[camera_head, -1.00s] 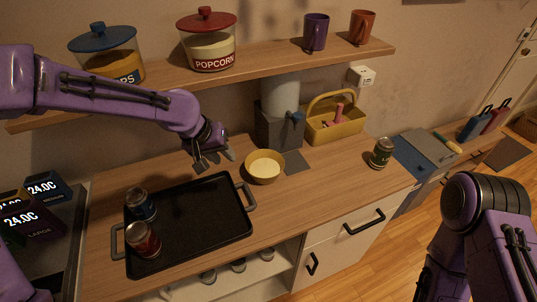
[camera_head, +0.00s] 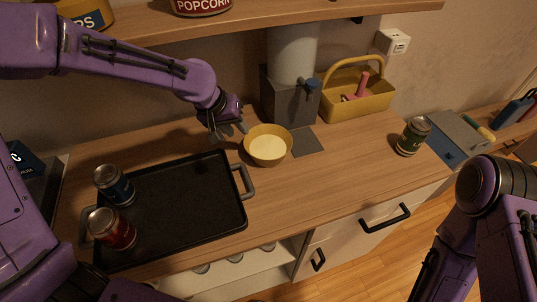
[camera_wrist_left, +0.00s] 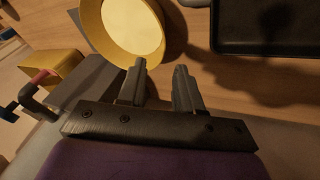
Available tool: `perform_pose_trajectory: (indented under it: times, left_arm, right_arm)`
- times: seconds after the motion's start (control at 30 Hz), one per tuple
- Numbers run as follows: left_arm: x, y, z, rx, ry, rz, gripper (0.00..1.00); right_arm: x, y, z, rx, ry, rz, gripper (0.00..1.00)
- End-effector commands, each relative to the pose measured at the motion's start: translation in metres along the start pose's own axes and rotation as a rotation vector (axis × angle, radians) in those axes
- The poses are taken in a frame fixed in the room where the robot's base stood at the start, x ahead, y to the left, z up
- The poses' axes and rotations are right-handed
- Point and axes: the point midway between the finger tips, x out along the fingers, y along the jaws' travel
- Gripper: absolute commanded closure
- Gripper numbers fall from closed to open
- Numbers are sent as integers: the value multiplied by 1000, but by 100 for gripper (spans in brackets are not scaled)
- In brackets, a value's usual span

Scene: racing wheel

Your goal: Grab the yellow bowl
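The yellow bowl (camera_head: 268,147) stands upright on the wooden counter, right of the black tray, in the head view. It also shows at the top of the left wrist view (camera_wrist_left: 133,27), cut off by the frame edge. My left gripper (camera_head: 229,132) is just left of the bowl, above the counter. Its two fingers (camera_wrist_left: 160,82) are apart with nothing between them, and one fingertip points near the bowl's rim. I cannot tell whether it touches. My right arm shows at the lower right of the head view, but its fingers are out of view.
The black tray (camera_head: 181,208) holds a dark can (camera_head: 114,186) and a red can (camera_head: 112,229). A grey dispenser (camera_head: 290,100) and a yellow basket (camera_head: 357,96) stand behind. A green can (camera_head: 412,136) is at the right.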

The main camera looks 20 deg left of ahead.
Motion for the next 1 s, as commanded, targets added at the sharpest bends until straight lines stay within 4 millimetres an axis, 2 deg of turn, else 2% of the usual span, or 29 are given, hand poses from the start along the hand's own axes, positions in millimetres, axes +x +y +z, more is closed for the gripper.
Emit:
perform_pose_trajectory:
  times: [0.1,0.37,0.53,0.63,0.83,0.87,0.93,0.97,1.0]
  left_arm:
    - [23,0,1,0,-5,-2,66]
    - [57,1,3,2,-5,-1,66]
    - [88,1,7,2,-3,0,66]
    - [97,1,7,3,-2,1,66]
    - [98,1,7,3,0,1,66]
    - [98,1,7,3,0,1,72]
    - [98,1,7,3,0,1,95]
    - [98,1,7,3,0,1,100]
    - [98,1,7,3,-1,1,100]
  right_arm:
    - [-3,0,-1,0,0,0,57]
    - [-9,1,-4,0,0,0,57]
    - [-16,1,-7,0,0,0,57]
    - [-16,1,-7,0,0,0,57]
    - [-16,1,-6,0,0,0,57]
    - [-16,1,-6,0,0,0,57]
    - [-16,1,-6,0,0,0,57]
    - [-16,1,-6,0,0,0,57]
    - [-16,1,-6,0,0,0,57]
